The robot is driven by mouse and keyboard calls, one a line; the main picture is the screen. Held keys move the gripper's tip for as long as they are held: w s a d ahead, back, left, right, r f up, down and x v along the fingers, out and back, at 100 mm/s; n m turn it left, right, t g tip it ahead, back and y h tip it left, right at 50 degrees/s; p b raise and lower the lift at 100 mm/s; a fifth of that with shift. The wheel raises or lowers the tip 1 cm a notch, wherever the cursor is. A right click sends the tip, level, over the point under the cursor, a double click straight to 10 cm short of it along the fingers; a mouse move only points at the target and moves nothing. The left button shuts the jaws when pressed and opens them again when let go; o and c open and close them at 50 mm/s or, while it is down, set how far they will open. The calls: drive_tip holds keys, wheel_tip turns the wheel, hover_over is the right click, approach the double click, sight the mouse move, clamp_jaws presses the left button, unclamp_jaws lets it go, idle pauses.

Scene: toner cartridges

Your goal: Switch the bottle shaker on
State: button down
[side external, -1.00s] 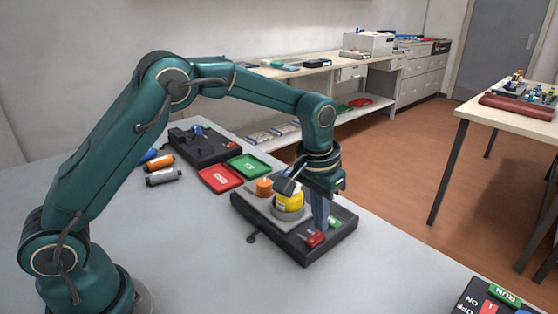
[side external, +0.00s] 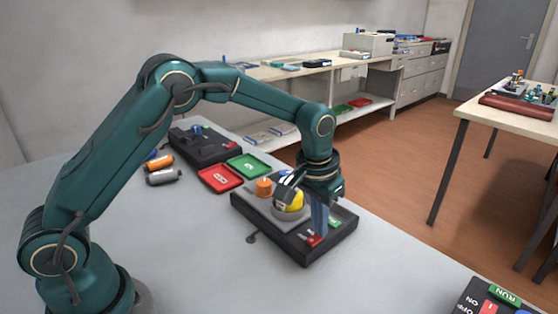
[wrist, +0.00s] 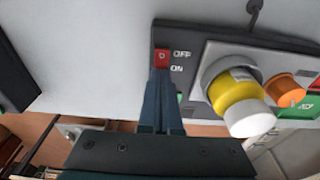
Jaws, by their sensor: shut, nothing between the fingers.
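The bottle shaker is a black base (side external: 285,240) with a grey plate. A yellow bottle (side external: 296,202) with a white cap (wrist: 249,118) sits in a grey round holder (side external: 283,213). The red rocker switch (side external: 314,241) is at the base's near right end. In the wrist view the switch (wrist: 162,57) shows a 0 beside the OFF label (wrist: 181,54); the ON label (wrist: 177,68) is below. My gripper (wrist: 162,74) is shut and empty, its tips at the ON end of the switch, hiding that part. I cannot tell whether they touch it.
An orange knob-like part (side external: 264,187) stands on the grey plate. A green part (side external: 335,223) is beside my fingers. Red (side external: 220,178) and green (side external: 249,166) trays, another black device (side external: 205,148) and orange and grey cylinders lie behind. A RUN/ON/OFF panel (side external: 490,297) is front right.

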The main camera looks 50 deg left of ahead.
drive_tip(key=shift+r, duration=3.45)
drive_tip(key=s+a+r+t, duration=0.3)
drive_tip(key=s+a+r, duration=0.1)
drive_tip(key=s+r, duration=0.6)
drive_tip(key=s+f, duration=0.6)
drive_tip(key=s, duration=0.5)
drive_tip(key=shift+s+a+t, duration=0.2)
drive_tip(key=shift+a+t, duration=0.2)
drive_tip(key=shift+a, duration=0.05)
